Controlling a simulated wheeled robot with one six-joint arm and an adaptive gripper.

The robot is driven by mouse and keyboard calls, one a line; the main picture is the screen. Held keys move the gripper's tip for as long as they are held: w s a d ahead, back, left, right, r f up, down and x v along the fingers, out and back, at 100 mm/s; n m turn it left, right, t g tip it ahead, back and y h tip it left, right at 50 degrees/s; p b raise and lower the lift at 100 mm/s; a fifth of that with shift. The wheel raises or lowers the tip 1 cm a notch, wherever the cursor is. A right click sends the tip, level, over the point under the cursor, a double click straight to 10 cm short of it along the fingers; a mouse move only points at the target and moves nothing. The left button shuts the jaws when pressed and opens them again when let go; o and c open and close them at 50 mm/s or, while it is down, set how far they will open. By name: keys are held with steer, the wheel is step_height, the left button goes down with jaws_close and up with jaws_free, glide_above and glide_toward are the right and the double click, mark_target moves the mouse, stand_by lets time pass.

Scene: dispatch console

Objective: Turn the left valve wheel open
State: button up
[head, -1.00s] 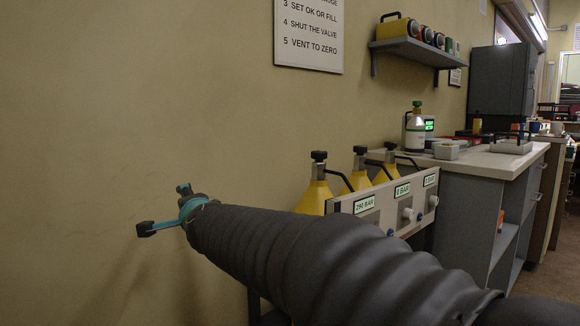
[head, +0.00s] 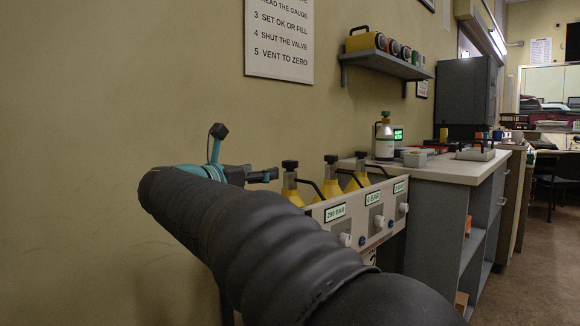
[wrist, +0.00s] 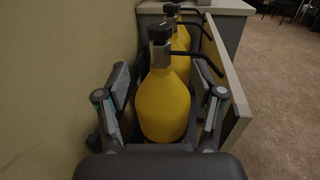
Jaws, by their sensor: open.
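Three yellow cylinders stand in a row behind a pale panel (head: 355,222); the left cylinder (head: 291,186) is nearest me. Its black valve wheel (head: 290,164) sits upright on top and also shows in the wrist view (wrist: 160,34). The middle wheel (head: 330,159) and right wheel (head: 359,154) are behind it. My gripper (head: 244,152) is open and empty, just left of the left wheel in the head view. In the wrist view, the nearest yellow cylinder (wrist: 163,100) appears between the spread fingers (wrist: 162,97), with its wheel beyond the fingertips. No contact is visible.
A plain wall runs close along the left. A grey counter (head: 440,170) stands beyond, under a wall shelf (head: 385,67). Open floor lies right.

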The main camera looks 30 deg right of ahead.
mark_target(286, 167)
steer(key=x, duration=1.3)
steer(key=shift+p, duration=0.4)
steer(key=c, duration=1.2)
